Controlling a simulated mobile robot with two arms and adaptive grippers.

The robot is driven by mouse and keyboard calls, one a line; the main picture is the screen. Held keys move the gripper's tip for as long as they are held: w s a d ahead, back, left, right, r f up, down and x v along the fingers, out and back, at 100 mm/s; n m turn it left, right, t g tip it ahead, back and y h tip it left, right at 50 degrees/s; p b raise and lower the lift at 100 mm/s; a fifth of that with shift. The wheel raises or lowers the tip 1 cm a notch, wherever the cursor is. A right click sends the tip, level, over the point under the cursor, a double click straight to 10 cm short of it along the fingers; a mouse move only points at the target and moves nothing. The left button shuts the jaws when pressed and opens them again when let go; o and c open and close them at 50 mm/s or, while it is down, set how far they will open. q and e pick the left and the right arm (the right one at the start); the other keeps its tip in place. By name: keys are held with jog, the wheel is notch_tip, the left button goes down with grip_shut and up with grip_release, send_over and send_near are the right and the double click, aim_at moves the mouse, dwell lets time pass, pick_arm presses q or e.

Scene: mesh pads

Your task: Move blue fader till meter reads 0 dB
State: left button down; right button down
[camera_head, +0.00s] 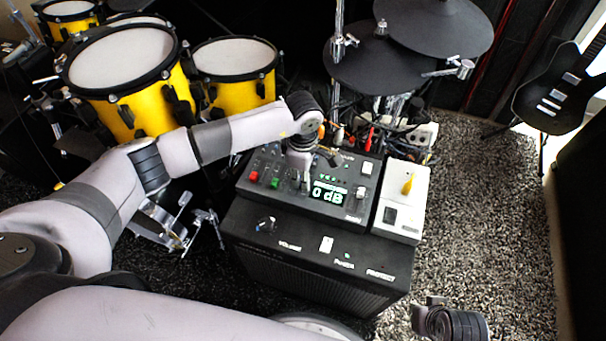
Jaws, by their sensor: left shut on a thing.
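The dark mixer (352,211) sits on top of a black amplifier. Its lit meter (328,194) reads 0 dB in large pale characters. A red fader (254,176) and a green fader (274,182) stand on its left part. My left gripper (300,183) points down onto the panel just right of the green fader. It is shut on the blue fader, whose cap is mostly hidden by the fingers. Part of my right arm shows at the bottom right, but its fingers are out of the picture.
The black amplifier (300,270) stands under the mixer. A white box (409,205) with a yellow lever is right of it. Yellow drums (237,88) and dark cymbal pads (372,68) crowd the back. Speckled carpet (480,210) is clear at right.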

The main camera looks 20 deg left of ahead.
pick_arm(q)
jog(key=c, duration=1.4)
grip_release()
jog(key=shift+c, duration=0.2)
jog(key=shift+r, duration=0.1)
notch_tip(320, 180, up, 12)
dwell(0.4)
